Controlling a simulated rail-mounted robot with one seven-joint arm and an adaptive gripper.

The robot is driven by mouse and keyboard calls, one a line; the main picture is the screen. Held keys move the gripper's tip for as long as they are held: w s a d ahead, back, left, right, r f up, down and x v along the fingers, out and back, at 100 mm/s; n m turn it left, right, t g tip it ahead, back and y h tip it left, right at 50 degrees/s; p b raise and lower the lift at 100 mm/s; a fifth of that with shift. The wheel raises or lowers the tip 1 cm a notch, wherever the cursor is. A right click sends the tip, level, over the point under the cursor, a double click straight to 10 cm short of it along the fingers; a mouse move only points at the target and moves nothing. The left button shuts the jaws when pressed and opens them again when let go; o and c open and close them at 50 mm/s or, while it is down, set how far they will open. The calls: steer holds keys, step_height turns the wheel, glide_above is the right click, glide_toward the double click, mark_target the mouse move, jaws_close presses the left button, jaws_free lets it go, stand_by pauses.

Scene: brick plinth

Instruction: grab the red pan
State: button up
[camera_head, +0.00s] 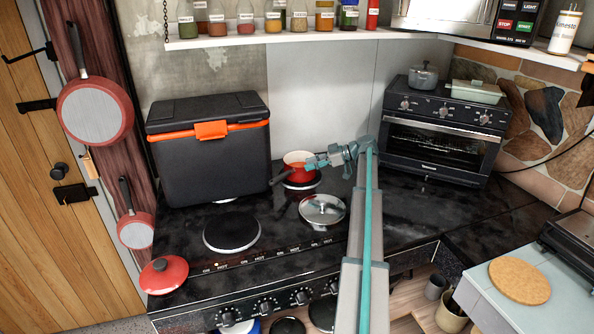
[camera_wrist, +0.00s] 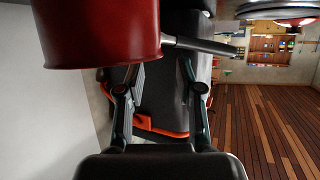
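A small red pan (camera_head: 298,163) with a dark handle (camera_head: 281,178) sits on the back right burner of the black stove. My gripper (camera_head: 312,162) is level and points left, at the pan's right side near its rim. In the wrist view the red pan (camera_wrist: 97,32) fills the upper left, and its handle (camera_wrist: 205,46) runs right past the ends of my fingers. My gripper (camera_wrist: 158,78) is open there, with a clear gap between the fingers. I cannot tell whether a finger touches the pan.
A lidded steel pan (camera_head: 322,208) stands just in front. A black cooler box (camera_head: 209,150) with an orange latch is at left. A toaster oven (camera_head: 440,135) is at right.

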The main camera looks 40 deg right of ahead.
mark_target(300, 173)
steer(key=p+x, duration=0.2)
steer(key=x, duration=0.2)
steer(key=shift+w+a, duration=0.1)
steer(key=shift+w+a+f, duration=0.1)
steer(key=shift+w+f, duration=0.05)
jaws_close()
